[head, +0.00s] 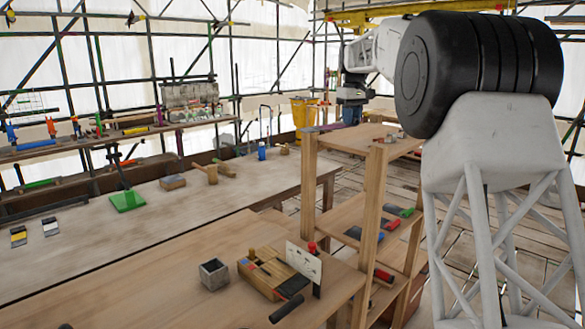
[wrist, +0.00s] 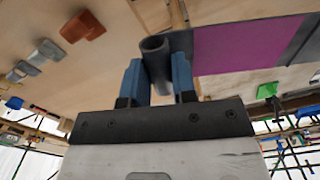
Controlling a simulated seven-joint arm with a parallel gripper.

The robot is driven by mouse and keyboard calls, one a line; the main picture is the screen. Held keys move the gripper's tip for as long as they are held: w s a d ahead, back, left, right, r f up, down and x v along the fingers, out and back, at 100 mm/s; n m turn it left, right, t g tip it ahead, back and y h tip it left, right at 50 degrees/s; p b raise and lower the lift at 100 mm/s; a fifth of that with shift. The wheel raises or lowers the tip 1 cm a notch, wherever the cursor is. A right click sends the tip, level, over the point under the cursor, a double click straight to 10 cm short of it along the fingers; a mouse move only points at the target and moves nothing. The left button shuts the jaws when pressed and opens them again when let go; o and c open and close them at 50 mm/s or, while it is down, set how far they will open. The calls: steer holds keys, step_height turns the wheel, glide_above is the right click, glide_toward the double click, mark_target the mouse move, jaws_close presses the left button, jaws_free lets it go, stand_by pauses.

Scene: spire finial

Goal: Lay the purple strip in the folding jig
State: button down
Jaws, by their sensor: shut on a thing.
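The purple strip (wrist: 240,45) shows in the wrist view as a flat purple band with dark grey ends. A dark tube, apparently its rolled end, stands between the blue fingers of my gripper (wrist: 156,80), which is shut on it. In the head view my gripper (head: 352,108) is above the top of the wooden shelf, with a bit of the purple strip (head: 326,127) by the shelf's left edge. A wooden block (head: 266,282) with a grooved top, which looks like the folding jig, sits on the near bench; an upright white card hides its right side.
A grey square cup (head: 213,274) stands left of the block, and a black-handled tool (head: 286,308) lies before it. The wooden shelf (head: 375,190) has tall posts and tools on its levels. The near bench's left part is clear.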

steer(key=s+d+r+m, duration=0.1)
steer(key=d+r, duration=0.2)
steer(key=d, duration=0.7)
steer(key=s+d+r, duration=0.1)
steer(key=d+r, duration=0.2)
steer(key=d, duration=0.7)
steer(key=s+d+f+m, duration=0.2)
steer(key=s+d+f, duration=0.15)
steer(key=d, duration=0.45)
steer(key=s+d+f+m, duration=0.1)
steer(key=s+d+f, duration=0.25)
steer(key=d, duration=0.55)
steer(key=s+d+f+m, duration=0.5)
steer(key=s+d+f, duration=0.4)
steer(key=f, duration=0.4)
steer(key=s+d+f+m, duration=0.4)
steer(key=s+d+f, duration=0.5)
steer(key=s+f, duration=0.2)
step_height(320, 180, down, 2)
steer(key=shift+s+f+m, duration=0.1)
steer(key=shift+s+m, duration=0.1)
steer(key=shift+m, duration=0.2)
